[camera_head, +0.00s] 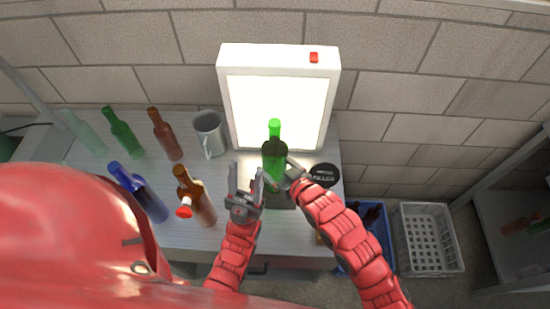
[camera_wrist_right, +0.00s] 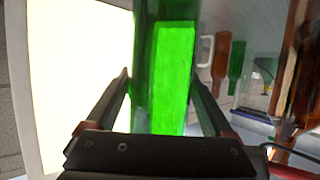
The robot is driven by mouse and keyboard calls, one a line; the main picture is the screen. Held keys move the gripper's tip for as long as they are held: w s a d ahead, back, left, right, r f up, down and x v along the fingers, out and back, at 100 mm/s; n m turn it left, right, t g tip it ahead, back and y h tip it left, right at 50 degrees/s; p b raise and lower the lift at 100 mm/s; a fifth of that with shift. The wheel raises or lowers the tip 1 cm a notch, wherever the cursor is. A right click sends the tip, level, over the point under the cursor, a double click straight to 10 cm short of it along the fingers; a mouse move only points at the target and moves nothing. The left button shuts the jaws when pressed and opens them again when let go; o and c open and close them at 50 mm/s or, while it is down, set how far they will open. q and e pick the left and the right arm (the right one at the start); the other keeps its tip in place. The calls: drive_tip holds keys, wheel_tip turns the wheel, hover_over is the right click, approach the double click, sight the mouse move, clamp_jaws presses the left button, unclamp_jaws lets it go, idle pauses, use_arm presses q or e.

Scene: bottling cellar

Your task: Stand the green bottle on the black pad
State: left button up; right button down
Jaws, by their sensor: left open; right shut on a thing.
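The green bottle (camera_head: 274,158) stands upright in front of the bright light box, its neck lit green. My right gripper (camera_head: 287,175) is shut on its lower body; the right wrist view shows the green bottle (camera_wrist_right: 165,60) between the two fingers of the right gripper (camera_wrist_right: 161,78). A dark patch, apparently the black pad (camera_head: 283,199), shows just below the bottle and is partly covered by the grippers. I cannot tell whether the bottle's base touches it. My left gripper (camera_head: 246,182) is open and empty, just left of the bottle.
The light box (camera_head: 278,112) stands behind the bottle. A grey mug (camera_head: 208,134), brown bottles (camera_head: 165,136), a blue bottle (camera_head: 140,192) and other green bottles (camera_head: 122,132) stand to the left. A round black "FILLER" item (camera_head: 324,174) is at right. Crates (camera_head: 428,238) stand below, right of the table.

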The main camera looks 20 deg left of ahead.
sight(275, 173)
drive_tip(key=shift+a+f+p, duration=0.1)
drive_tip(key=shift+f+p, duration=0.5)
drive_tip(key=shift+f, duration=1.15)
drive_tip(key=shift+f, duration=0.15)
unclamp_jaws()
